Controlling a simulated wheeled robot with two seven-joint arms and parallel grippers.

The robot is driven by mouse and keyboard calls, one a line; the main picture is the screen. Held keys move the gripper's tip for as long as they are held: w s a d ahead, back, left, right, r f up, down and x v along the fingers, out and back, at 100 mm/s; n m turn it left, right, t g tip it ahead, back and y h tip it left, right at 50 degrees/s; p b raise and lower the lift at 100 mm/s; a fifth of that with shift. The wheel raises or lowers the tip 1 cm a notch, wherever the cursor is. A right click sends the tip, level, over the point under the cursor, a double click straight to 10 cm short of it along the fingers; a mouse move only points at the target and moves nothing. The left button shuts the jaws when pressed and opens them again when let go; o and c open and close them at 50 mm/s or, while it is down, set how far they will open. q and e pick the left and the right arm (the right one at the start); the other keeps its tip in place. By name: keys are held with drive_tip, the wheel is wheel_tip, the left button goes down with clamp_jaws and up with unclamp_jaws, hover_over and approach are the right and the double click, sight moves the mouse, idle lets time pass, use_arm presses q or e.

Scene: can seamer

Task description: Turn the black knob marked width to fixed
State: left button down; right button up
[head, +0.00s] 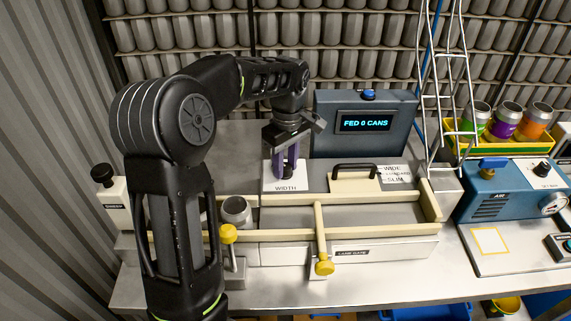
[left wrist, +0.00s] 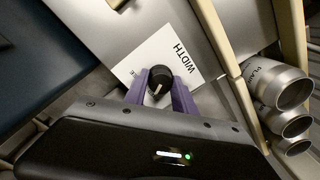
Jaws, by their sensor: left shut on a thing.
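The black width knob (left wrist: 160,80) sits on a white plate marked WIDTH (left wrist: 172,52), which also shows in the head view (head: 285,187). My left gripper (left wrist: 161,84) points down over the plate, with its two purple fingers on either side of the knob, shut on it. A light pointer line shows on the knob's top in the left wrist view. In the head view the fingers (head: 285,168) hide most of the knob. A scale plate (head: 396,174) reading WIDE, a middle line and SLIM stands to the right. My right gripper is not in view.
A black handle (head: 355,169) on a cream block stands right of the knob. The display box (head: 365,122) reading FED 0 CANS rises behind. Cream guide rails (head: 350,199) and yellow knobs (head: 324,267) lie in front. A can (head: 236,211) stands at left.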

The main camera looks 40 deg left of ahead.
sight(286, 165)
use_arm(q)
drive_tip(key=shift+n, duration=0.3)
drive_tip(key=c, duration=1)
unclamp_jaws()
drive_tip(key=shift+r, duration=0.1)
drive_tip(key=r, duration=0.7)
drive_tip(key=shift+w+r, duration=0.2)
drive_tip(key=shift+r, duration=0.15)
